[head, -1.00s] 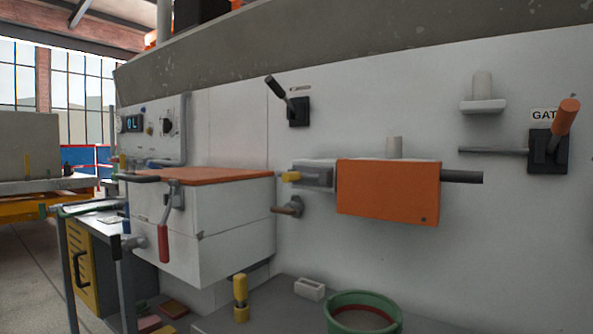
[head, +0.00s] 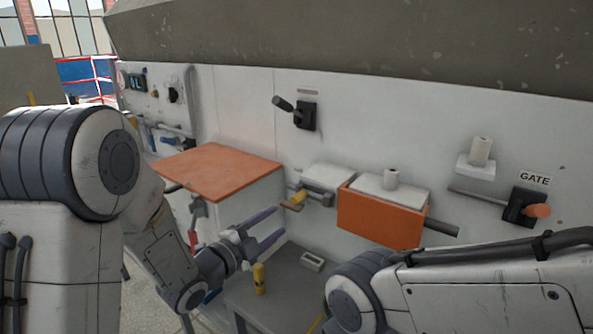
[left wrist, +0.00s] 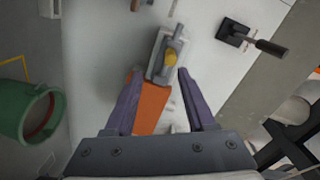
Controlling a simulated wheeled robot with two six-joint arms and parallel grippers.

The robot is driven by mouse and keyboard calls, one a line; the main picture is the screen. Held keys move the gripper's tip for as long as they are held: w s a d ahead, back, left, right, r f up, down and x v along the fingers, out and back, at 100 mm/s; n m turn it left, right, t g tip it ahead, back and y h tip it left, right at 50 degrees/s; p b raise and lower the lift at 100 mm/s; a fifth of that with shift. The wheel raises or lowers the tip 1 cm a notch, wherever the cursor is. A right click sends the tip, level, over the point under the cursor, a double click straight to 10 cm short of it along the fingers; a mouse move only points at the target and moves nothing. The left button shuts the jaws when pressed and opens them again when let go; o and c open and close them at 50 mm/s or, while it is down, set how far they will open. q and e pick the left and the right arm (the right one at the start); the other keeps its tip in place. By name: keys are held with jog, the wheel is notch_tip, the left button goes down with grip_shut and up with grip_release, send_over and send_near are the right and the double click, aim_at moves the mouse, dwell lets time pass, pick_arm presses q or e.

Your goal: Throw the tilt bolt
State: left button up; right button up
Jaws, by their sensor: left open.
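The bolt, a grey housing with a yellow knob (head: 298,198), sits on the white panel just left of an orange box (head: 380,221). It also shows in the left wrist view, with its yellow knob (left wrist: 170,57) ahead of the fingers. My left gripper (head: 281,224) is open, its two purple fingers apart and empty, below and left of the bolt in the head view. In the left wrist view the fingers (left wrist: 162,98) stand to either side of the orange box, short of the bolt. My right arm crosses the lower right; its gripper is not seen.
A black lever (head: 306,115) is above the bolt and a GATE lever (head: 525,207) far right. An orange-topped box (head: 215,170) juts out at left. A green bucket (left wrist: 30,112) shows in the wrist view.

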aim_at(294, 201)
pick_arm(q)
jog(key=shift+h, duration=0.3)
jog(key=p+x, duration=0.1)
jog(key=x, duration=0.2)
jog(key=r+p+x, duration=0.1)
jog(key=x, duration=0.2)
jog(key=p+x, duration=0.1)
jog(key=x, duration=0.3)
jog(key=shift+w+a+r, duration=0.1)
jog(key=shift+w+r, duration=0.15)
jog(key=shift+r, duration=0.05)
pick_arm(e)
notch_tip(294, 201, up, 4)
jog(key=shift+f, duration=0.15)
pick_arm(q)
grip_shut()
dwell(0.4)
